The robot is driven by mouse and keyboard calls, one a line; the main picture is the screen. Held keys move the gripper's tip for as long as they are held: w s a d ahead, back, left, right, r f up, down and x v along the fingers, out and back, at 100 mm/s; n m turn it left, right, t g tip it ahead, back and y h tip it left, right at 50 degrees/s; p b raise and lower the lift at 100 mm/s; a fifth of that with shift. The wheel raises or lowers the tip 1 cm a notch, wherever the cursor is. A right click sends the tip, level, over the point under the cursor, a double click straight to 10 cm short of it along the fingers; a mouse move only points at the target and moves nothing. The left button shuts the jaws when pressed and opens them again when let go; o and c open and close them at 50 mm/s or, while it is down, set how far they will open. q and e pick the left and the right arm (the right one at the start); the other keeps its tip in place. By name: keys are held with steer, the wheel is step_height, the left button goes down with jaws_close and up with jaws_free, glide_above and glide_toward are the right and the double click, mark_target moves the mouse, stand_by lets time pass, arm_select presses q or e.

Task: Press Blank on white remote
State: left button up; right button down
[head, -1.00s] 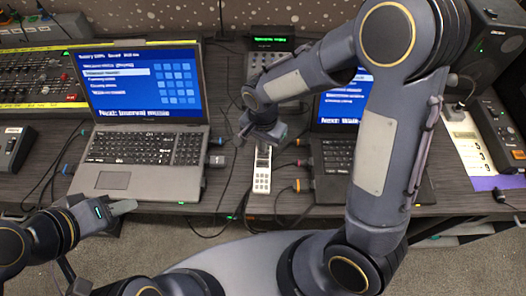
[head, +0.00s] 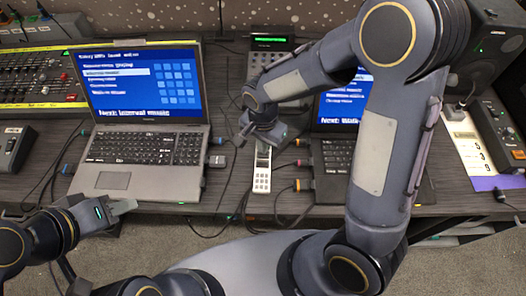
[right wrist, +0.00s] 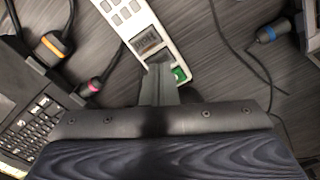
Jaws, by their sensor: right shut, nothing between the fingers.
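The white remote (head: 262,178) lies on the dark desk between the two laptops, its long side running toward the front edge. My right gripper (head: 264,138) is shut and empty over its far end in the head view. In the right wrist view the remote (right wrist: 128,18) runs diagonally, with grey buttons at the top and dark windows and a green patch lower down. The shut fingertips (right wrist: 157,72) overlap the dark part near the green patch. My left gripper (head: 123,207) hangs near the desk's front edge, away from the remote.
The left laptop (head: 115,180) shows a blue menu screen; the right laptop (head: 335,185) is partly behind my right arm. Cable plugs (head: 302,184) sit close to the remote's right. A grey device with a green display (head: 270,42) stands behind. A fader console (head: 35,80) is far left.

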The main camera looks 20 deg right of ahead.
steer(key=shift+f+b, duration=0.8)
steer(key=shift+f, duration=0.1)
stand_by(0.9)
stand_by(0.5)
steer(key=shift+r+p, duration=2.7)
steer(key=shift+r, duration=0.85)
steer(key=s+d+r+n+t+y, duration=0.2)
steer(key=s+d+r+n, duration=0.1)
steer(key=s+r, duration=0.4)
steer(key=s+d+r+n+t+y, duration=0.1)
steer(key=s+d+r+n+t, duration=0.2)
steer(key=s+d+r, duration=0.3)
steer(key=shift+s+r+n+t+y, duration=0.35)
steer(key=shift+s+n, duration=0.45)
steer(key=shift+s, duration=0.8)
